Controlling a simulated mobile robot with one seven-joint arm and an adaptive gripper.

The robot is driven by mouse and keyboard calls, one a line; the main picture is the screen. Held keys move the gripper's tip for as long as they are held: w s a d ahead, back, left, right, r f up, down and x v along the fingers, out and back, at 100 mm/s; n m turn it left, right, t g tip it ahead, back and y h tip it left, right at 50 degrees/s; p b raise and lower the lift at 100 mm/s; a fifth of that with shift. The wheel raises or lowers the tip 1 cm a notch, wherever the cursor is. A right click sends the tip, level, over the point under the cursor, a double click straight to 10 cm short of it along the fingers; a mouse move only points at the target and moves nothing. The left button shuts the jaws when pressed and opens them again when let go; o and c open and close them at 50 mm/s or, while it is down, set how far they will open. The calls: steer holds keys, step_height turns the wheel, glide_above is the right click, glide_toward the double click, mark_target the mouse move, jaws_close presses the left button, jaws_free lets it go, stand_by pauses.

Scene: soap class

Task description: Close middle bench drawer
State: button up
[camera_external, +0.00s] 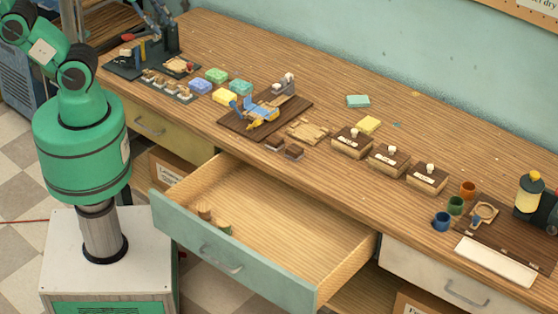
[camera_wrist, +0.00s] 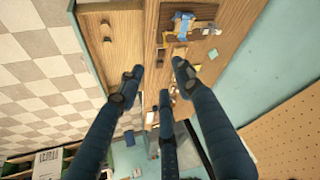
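The middle bench drawer is pulled well out in the external view, with a mint-green front (camera_external: 195,240), a metal handle (camera_external: 221,259) and a bare wooden interior (camera_external: 285,205). A couple of small brown and green items (camera_external: 214,220) stand inside near its front left. The open drawer interior also shows at the upper left of the wrist view (camera_wrist: 122,42). My gripper (camera_wrist: 157,82) has dark blue fingers spread apart with nothing between them. It appears above the bench in the wrist view, apart from the drawer. Its exact place is unclear in the external view.
The wooden benchtop (camera_external: 330,100) carries soap blocks (camera_external: 215,76), a dark board with a blue and yellow tool (camera_external: 262,112), stamp blocks (camera_external: 388,160) and small cups (camera_external: 455,205). A yellowish drawer (camera_external: 160,128) and a white drawer (camera_external: 450,285) flank the open one, both shut.

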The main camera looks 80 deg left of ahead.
steer(key=shift+w+d, duration=0.1)
jaws_close()
steer(key=w+d+f+m+g+y, duration=0.1)
steer(key=w+d+f+m+g, duration=0.25)
steer(key=d+f, duration=0.3)
steer(key=w+d+f+m+g+y, duration=0.25)
steer(key=d+f+m, duration=0.2)
steer(key=d, duration=0.35)
steer(key=s+d+f+m+y, duration=0.1)
steer(key=d+f+m+y, duration=0.35)
steer(key=d+f, duration=0.9)
steer(key=s+d+f+m+t+y, duration=0.1)
steer(key=s+d+f+m+t, duration=0.2)
steer(key=s+f, duration=0.4)
steer(key=s+d+f+m+t+y, duration=0.2)
steer(key=s+f+m+t, duration=0.3)
steer(key=f, duration=0.9)
steer(key=s+d+f+m+t+y, duration=0.1)
steer(key=s+d+f+m+t, duration=0.3)
steer(key=s+f, duration=0.4)
step_height(320, 180, down, 4)
steer(key=shift+s+d+r+m+t+y+b, duration=0.25)
steer(key=shift+s+m+t+y+b, duration=0.25)
steer(key=shift+m, duration=0.75)
steer(key=shift+w, duration=0.15)
